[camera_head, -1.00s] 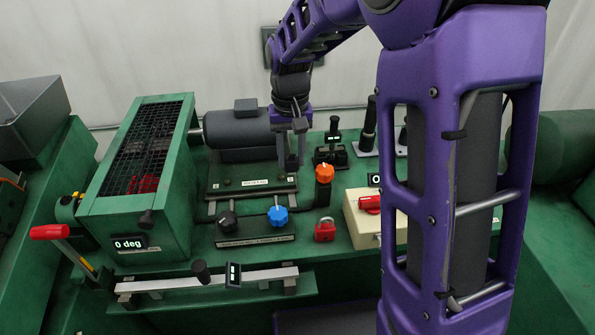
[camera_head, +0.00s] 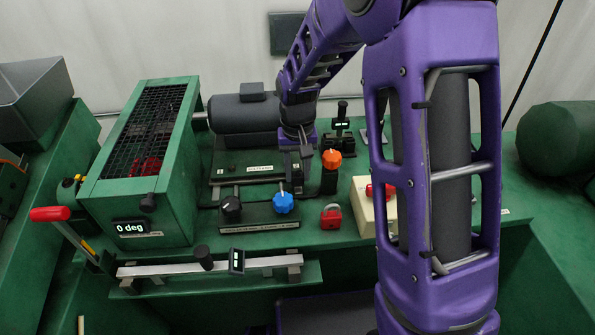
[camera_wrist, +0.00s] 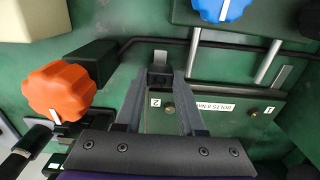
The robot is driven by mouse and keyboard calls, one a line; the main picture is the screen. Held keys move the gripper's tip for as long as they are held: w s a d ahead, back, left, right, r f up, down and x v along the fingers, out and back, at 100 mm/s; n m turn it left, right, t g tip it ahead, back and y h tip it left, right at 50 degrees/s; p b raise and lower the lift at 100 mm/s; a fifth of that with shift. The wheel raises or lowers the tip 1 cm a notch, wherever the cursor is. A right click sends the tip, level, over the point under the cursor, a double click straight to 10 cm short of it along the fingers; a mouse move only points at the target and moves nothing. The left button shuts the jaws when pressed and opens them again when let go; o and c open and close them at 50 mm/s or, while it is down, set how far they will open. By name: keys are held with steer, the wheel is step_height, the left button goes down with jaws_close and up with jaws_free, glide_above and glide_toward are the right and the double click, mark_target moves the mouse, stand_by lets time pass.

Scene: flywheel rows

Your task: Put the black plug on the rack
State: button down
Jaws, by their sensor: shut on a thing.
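My gripper (camera_head: 305,172) is low over the right end of the dark bolt panel, beside the orange knob (camera_head: 331,158). In the wrist view, its two fingers (camera_wrist: 160,82) close on a small dark block (camera_wrist: 160,74), apparently the black plug. A pale metal tab shows beyond it. The fingers and the plug's small size hide most of its shape. The panel (camera_wrist: 225,115), with marks 1 and 2, lies below the fingers. I cannot tell for sure which fixture is the rack; my arm covers part of the back right.
A blue knob (camera_head: 283,203) and a black knob (camera_head: 231,208) stand in front of the panel. A red padlock (camera_head: 331,217) and cream box (camera_head: 362,205) are to the right. A black upright handle (camera_head: 342,113) stands behind. A metal rail (camera_head: 215,265) runs along the front.

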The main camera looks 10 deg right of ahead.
steer(key=shift+f, duration=0.1)
steer(key=c, duration=0.5)
jaws_free()
